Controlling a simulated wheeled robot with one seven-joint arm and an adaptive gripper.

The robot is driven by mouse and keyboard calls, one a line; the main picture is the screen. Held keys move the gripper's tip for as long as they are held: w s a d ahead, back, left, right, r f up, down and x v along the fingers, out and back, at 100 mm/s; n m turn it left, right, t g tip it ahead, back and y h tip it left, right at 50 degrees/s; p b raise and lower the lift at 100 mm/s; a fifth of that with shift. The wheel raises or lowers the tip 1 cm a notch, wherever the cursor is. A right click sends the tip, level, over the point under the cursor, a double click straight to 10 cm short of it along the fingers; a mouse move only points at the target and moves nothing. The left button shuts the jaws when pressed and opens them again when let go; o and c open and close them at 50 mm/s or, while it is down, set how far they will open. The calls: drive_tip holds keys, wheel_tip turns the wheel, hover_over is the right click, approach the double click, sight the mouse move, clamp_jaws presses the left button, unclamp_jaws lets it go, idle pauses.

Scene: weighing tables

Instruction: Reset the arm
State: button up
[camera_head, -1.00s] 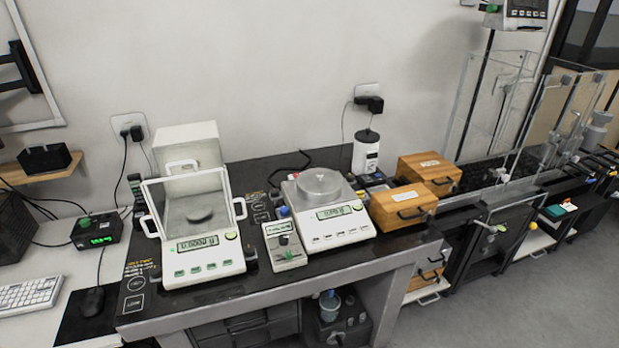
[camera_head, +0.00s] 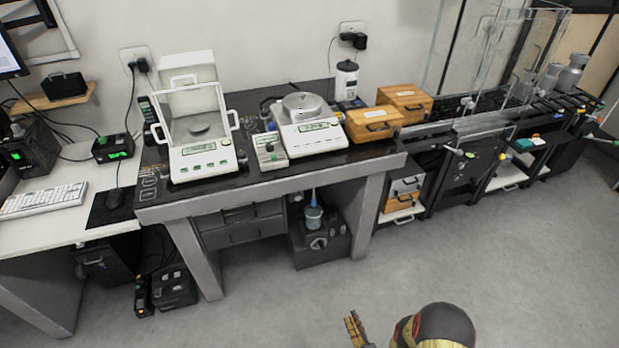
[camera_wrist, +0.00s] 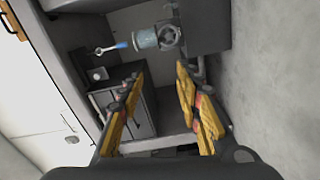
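My gripper (camera_wrist: 159,80) shows in the wrist view with its two yellow-and-black fingers spread apart and nothing between them. It is open and empty. Part of my arm shows at the bottom edge of the head view, in front of the weighing table (camera_head: 290,181) and over the floor; the rest is out of frame. In the wrist view, a jar with a blue tip (camera_wrist: 145,39) and a drawer unit (camera_wrist: 140,115) lie beyond the fingers, apart from them.
On the table stand a balance with an open draft shield (camera_head: 205,160), a second balance (camera_head: 308,137) and wooden boxes (camera_head: 373,124). A jar (camera_head: 314,214) stands on a dark box underneath. Glass panels stand at the right. The floor (camera_head: 480,270) in front is clear.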

drive_tip(key=w+d+r+m+g+h+p, duration=0.15)
drive_tip(key=w+d+r, duration=0.25)
drive_tip(key=w+r, duration=0.75)
drive_tip(key=w+d+r+m+g+h, duration=0.1)
drive_tip(key=w+d+r+g, duration=0.15)
drive_tip(key=w+r, duration=0.95)
drive_tip(key=w+d+r+m+g+h+p, duration=0.1)
drive_tip(key=w+d+r+m, duration=0.2)
drive_tip(key=r, duration=1)
drive_tip(key=w+r+m+g+h+p, duration=0.1)
drive_tip(key=w+r+m+h, duration=0.2)
drive_tip(key=r, duration=1)
drive_tip(key=s+a+r+m+g+p, duration=0.1)
drive_tip(key=s+r+m, duration=0.2)
drive_tip(key=s+r, duration=0.75)
drive_tip(key=s+a+r+m+g+p, duration=0.15)
drive_tip(key=s+r, duration=0.55)
drive_tip(key=r, duration=0.7)
drive_tip(key=s+a+r+m+g, duration=0.1)
drive_tip(key=s+a+r+m, duration=0.1)
drive_tip(key=s, duration=1.5)
drive_tip(key=s+a+r+m+g+p, duration=0.1)
drive_tip(key=s+a+r+m+g, duration=0.1)
drive_tip(key=s, duration=1.4)
drive_tip(key=shift+s+a+r+m+y, duration=0.4)
drive_tip(key=shift+a+r+m, duration=0.35)
drive_tip(key=shift+r+m, duration=0.35)
